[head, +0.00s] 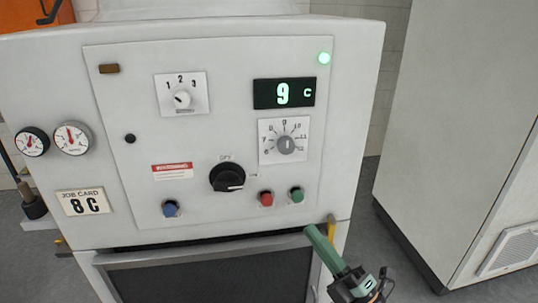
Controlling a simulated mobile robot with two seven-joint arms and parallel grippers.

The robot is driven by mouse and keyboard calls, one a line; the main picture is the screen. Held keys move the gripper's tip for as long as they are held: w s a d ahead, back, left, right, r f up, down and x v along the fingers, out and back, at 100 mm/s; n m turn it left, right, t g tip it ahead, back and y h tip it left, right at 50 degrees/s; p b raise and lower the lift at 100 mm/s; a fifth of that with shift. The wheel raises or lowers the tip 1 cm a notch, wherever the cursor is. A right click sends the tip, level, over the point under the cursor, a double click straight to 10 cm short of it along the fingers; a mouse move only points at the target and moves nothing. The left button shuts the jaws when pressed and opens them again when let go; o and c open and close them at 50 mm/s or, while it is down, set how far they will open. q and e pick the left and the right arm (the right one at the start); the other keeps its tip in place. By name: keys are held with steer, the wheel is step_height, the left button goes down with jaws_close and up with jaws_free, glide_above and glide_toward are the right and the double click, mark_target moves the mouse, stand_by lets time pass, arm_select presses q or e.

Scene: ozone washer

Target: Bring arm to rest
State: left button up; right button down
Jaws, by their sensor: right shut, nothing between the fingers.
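My right gripper (313,232) reaches in from the lower right, with green fingers and a dark wrist. It is shut with nothing between the fingers. Its tips are near the lower right corner of the control panel (235,140), below the green button (297,194). Whether the tips touch the machine cannot be told. I do not make out my left gripper.
A grey cabinet (460,130) stands right, with floor (375,225) between.

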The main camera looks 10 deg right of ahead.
steer(key=s+f+m+g+h, duration=0.2)
steer(key=f+m+h, duration=0.2)
steer(key=f+m, duration=0.4)
steer(key=s+f+m+g+h, duration=0.2)
steer(key=f+m+h, duration=0.25)
steer(key=f, duration=0.45)
steer(key=s+a+f+m+g, duration=0.1)
steer(key=s+f+m+g, duration=0.6)
steer(key=s+f, duration=0.4)
arm_select(q)
steer(key=s+a+r+p, duration=0.2)
steer(key=a+r+p, duration=0.1)
steer(key=r+p, duration=0.6)
steer(key=p, duration=0.3)
steer(key=shift+a+n+y, duration=0.3)
steer(key=shift+n+y, duration=0.1)
arm_select(e)
step_height(320, 180, up, 7)
steer(key=s+d+m+h, duration=0.1)
steer(key=s+d+m, duration=0.1)
steer(key=shift+d+f+h, duration=0.15)
steer(key=shift+d+h, duration=0.2)
steer(key=shift+d, duration=0.05)
steer(key=shift+s+m, duration=0.1)
steer(key=shift+m, duration=0.15)
arm_select(q)
steer(key=shift+w+d, duration=0.1)
steer(key=shift+w, duration=0.05)
